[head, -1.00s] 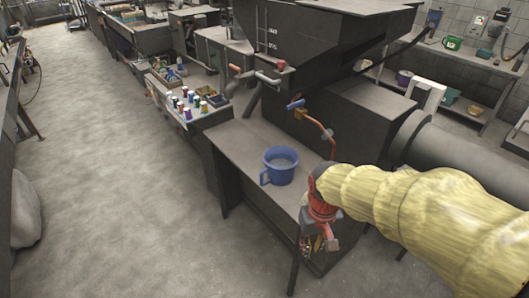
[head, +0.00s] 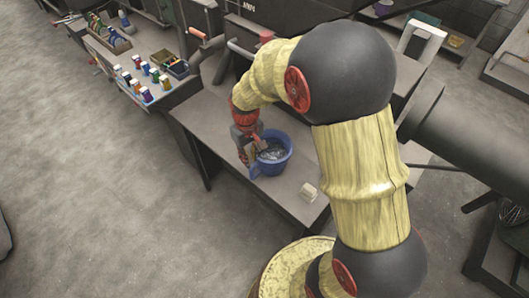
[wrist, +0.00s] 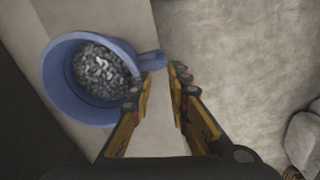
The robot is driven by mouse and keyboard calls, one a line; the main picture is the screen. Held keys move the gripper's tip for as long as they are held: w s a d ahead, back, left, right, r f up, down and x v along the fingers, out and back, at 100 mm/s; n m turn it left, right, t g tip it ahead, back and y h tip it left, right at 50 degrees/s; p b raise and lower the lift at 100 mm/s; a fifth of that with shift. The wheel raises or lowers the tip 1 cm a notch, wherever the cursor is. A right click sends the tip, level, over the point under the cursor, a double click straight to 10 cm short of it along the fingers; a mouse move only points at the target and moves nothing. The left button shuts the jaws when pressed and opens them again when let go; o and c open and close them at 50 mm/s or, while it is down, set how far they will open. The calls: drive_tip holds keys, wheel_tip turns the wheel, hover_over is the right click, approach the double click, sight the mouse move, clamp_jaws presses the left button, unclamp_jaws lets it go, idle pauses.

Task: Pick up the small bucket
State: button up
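The small bucket (head: 276,167) is a blue mug-shaped pail on the grey bench top, upright, with grey lumps inside. In the wrist view the bucket (wrist: 62,95) is at the left, and its side handle (wrist: 152,60) sticks out to the right. My gripper (wrist: 165,72) is open, with a clear gap between its fingertips. The tips are close to the handle, the left one overlapping its lower edge; I cannot tell if they touch. In the head view my gripper (head: 248,153) is at the bucket's left side and partly covers its rim.
A small pale block (head: 309,191) lies on the bench (head: 222,128) right of the bucket. A large dark pipe (head: 460,130) is at the right. Open floor lies left of the bench.

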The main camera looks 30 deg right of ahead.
sight(251, 175)
drive_tip(key=f, duration=0.4)
drive_tip(key=f+b, duration=0.1)
drive_tip(key=f, duration=0.2)
drive_tip(key=shift+s+f, duration=0.2)
drive_tip(key=shift+f, duration=0.2)
wheel_tip(251, 175, down, 4)
drive_tip(key=shift+a+f+b, duration=0.1)
drive_tip(key=shift+b, duration=0.55)
drive_tip(key=shift+c, duration=0.8)
clamp_jaws()
